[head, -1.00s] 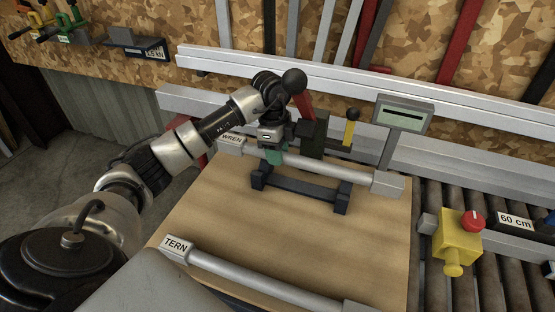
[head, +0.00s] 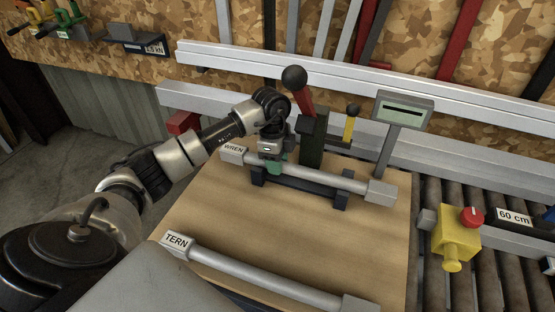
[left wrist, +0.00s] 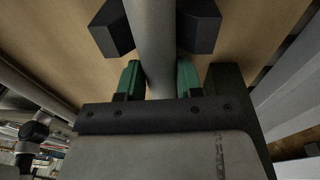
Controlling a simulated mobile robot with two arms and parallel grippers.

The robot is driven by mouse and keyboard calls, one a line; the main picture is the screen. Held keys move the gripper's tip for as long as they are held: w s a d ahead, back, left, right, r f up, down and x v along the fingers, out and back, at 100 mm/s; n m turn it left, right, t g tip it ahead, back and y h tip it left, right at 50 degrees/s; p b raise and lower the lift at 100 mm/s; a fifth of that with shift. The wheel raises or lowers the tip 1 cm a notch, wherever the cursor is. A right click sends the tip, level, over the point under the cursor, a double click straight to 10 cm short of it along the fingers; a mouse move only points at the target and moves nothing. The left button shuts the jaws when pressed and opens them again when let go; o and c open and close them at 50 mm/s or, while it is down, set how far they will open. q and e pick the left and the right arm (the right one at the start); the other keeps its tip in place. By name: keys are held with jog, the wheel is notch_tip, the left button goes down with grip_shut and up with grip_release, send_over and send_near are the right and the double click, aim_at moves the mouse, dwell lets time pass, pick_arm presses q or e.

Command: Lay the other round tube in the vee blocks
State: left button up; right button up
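The round tube labelled WREN (head: 328,180) has square end blocks. My left gripper (head: 275,166) is shut on it near its WREN end, with green fingers on both sides; the tube also shows between them in the left wrist view (left wrist: 157,45). The tube lies lengthwise along the dark vee blocks (head: 342,200). In the left wrist view, the two arms of a vee block (left wrist: 199,28) stand on either side of the tube. I cannot tell whether it touches the vees. The round tube labelled TERN (head: 260,278) lies at the board's front edge. My right gripper is not in view.
A press with a red lever and black knob (head: 294,78) stands right behind the vee blocks. A grey display post (head: 403,108) stands behind the tube's right end. A yellow box with a red button (head: 458,232) is at right. The wooden board (head: 300,230) is clear between the tubes.

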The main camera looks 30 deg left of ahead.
pick_arm(q)
jog(key=o, duration=0.4)
jog(key=shift+c, duration=0.2)
jog(key=shift+r, duration=0.1)
jog(key=shift+r, duration=0.3)
notch_tip(320, 180, up, 12)
jog(key=a+b, duration=0.1)
jog(key=shift+w+a+r, duration=0.2)
jog(key=shift+a, duration=0.1)
